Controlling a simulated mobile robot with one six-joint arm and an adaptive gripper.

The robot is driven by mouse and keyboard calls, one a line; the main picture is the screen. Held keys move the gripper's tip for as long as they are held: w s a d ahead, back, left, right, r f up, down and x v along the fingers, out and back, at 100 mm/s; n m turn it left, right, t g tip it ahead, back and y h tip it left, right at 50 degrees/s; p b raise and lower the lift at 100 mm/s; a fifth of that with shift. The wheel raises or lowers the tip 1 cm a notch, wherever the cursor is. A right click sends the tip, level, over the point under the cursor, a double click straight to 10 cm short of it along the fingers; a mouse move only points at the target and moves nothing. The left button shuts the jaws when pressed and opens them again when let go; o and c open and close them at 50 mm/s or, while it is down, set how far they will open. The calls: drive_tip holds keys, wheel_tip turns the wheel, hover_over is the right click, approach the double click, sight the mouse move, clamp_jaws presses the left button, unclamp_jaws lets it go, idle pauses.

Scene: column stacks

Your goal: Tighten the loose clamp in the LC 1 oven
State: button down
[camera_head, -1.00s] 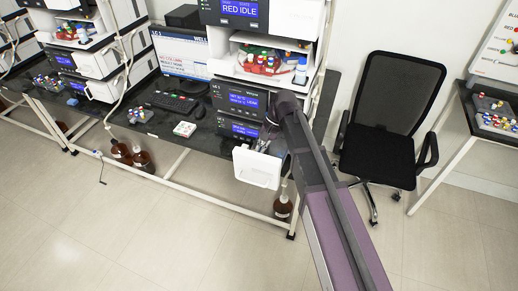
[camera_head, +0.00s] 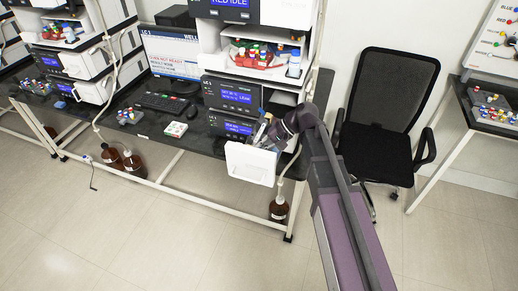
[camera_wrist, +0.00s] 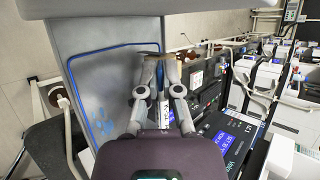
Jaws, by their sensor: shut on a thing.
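The LC 1 oven is low in the right-hand instrument stack in the head view; its white door (camera_head: 250,163) hangs open at the front. The door's grey inner face (camera_wrist: 92,70), with a blue outline and blue spots, fills the left of the wrist view. My gripper (camera_head: 268,131) is at the oven opening, just above the door. In the wrist view my gripper (camera_wrist: 157,59) is shut on a slim, light column (camera_wrist: 163,98) with a blue-white label. I cannot make out the clamp; the fingers and arm cover much of the oven inside.
A blue-lit display (camera_head: 237,97) appears to read LEAK. A white box with coloured buttons (camera_head: 175,129) and a vial rack (camera_head: 129,117) lie on the bench. A black chair (camera_head: 385,120) stands right of my arm. A brown bottle (camera_head: 279,208) stands below the bench.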

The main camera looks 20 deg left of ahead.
drive_tip(key=c, duration=0.8)
unclamp_jaws()
drive_tip(key=shift+r+p, duration=0.1)
drive_tip(key=shift+p, duration=0.25)
